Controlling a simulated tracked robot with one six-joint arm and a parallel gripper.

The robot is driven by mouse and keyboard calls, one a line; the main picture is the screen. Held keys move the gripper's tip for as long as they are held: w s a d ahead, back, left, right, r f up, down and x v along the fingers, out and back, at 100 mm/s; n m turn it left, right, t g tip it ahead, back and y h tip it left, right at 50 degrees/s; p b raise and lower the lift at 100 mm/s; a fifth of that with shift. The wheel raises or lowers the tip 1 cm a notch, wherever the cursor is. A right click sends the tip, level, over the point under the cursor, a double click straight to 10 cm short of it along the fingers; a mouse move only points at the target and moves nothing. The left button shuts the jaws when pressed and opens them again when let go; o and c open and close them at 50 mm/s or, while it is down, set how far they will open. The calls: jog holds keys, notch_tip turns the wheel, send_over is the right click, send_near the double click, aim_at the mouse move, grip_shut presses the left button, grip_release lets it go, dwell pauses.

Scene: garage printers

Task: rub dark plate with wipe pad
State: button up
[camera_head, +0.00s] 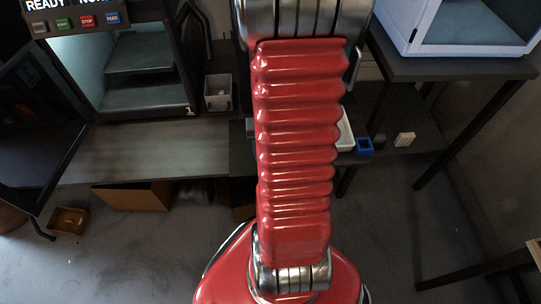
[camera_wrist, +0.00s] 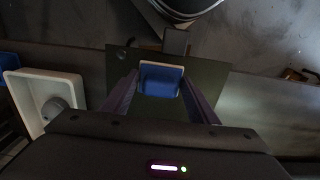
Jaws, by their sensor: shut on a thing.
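In the wrist view my gripper (camera_wrist: 160,88) is shut on the wipe pad (camera_wrist: 160,79), a blue block with a pale edge. The pad is over the dark plate (camera_wrist: 209,82), a flat dark-green sheet with a tab at its far edge. I cannot tell whether the pad touches the plate. The plate lies on the grey bench top and sticks out past the bench edge. In the head view my red arm hides the gripper, the pad and most or all of the plate.
A white tray (camera_wrist: 20,104) holding a grey round piece lies left of the plate. A blue box (camera_head: 364,147) and a pale ribbed block (camera_head: 405,139) are right of my arm. An open printer (camera_head: 142,60) and a grey bin (camera_head: 217,93) are left. Bare bench (camera_head: 150,150) lies before the printer.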

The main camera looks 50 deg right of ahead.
jog(key=shift+r, duration=2.35)
jog(key=w+a+r+n, duration=0.2)
jog(key=w+a+n, duration=0.1)
jog(key=w, duration=0.7)
jog(key=w+a+r+n, duration=0.1)
jog(key=w+a+n, duration=0.2)
jog(key=w+a, duration=0.7)
jog(key=w+a+r+n, duration=0.2)
jog(key=w+a+n, duration=0.1)
jog(key=w+a, duration=0.7)
jog(key=shift+w+a+r, duration=0.25)
jog(key=shift+w+a, duration=0.15)
jog(key=shift+a, duration=0.75)
jog(key=shift+s, duration=0.1)
